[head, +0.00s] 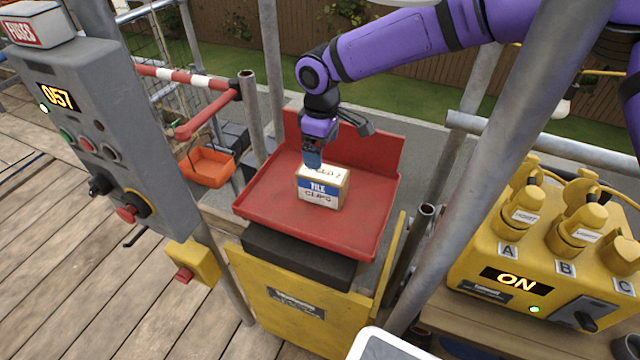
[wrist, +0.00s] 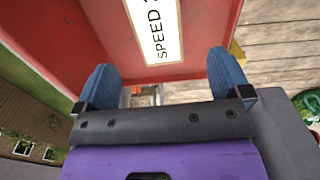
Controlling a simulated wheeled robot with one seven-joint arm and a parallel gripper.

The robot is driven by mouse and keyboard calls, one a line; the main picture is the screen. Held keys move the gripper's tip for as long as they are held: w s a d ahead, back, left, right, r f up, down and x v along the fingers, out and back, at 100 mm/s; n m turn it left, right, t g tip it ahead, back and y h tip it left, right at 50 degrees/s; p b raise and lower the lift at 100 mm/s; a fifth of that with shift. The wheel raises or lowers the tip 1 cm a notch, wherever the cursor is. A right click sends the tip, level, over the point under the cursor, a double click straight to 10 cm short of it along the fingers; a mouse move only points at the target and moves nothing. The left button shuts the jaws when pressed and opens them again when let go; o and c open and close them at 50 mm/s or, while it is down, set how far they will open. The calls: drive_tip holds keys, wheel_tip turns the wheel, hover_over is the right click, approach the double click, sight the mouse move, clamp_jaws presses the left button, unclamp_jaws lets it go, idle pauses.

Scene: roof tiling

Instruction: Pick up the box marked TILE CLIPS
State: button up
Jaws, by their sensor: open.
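The box marked TILE CLIPS (head: 320,191) is a small cardboard box with a blue and white printed front. It stands upright on a red tray (head: 275,215), near its middle. My gripper (head: 313,158) points down just above and behind the box's left part in the head view; I cannot tell whether it touches. In the wrist view its two blue fingers (wrist: 163,80) are spread wide, with no object clearly held between them. The box cannot be made out there. A white label reading SPEED 2 (wrist: 155,30) shows against red beyond the fingers.
The tray sits on a yellow stand (head: 300,310) among scaffold poles (head: 500,150). A grey control panel (head: 100,140) is at the left, and a yellow unit (head: 540,250) with connectors is at the right. An orange bin (head: 206,167) lies behind left. Wooden decking is at lower left.

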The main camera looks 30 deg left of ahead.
sight(322, 171)
wheel_tip(322, 171, down, 10)
drive_tip(key=shift+w+f, duration=0.15)
drive_tip(key=c, duration=1.4)
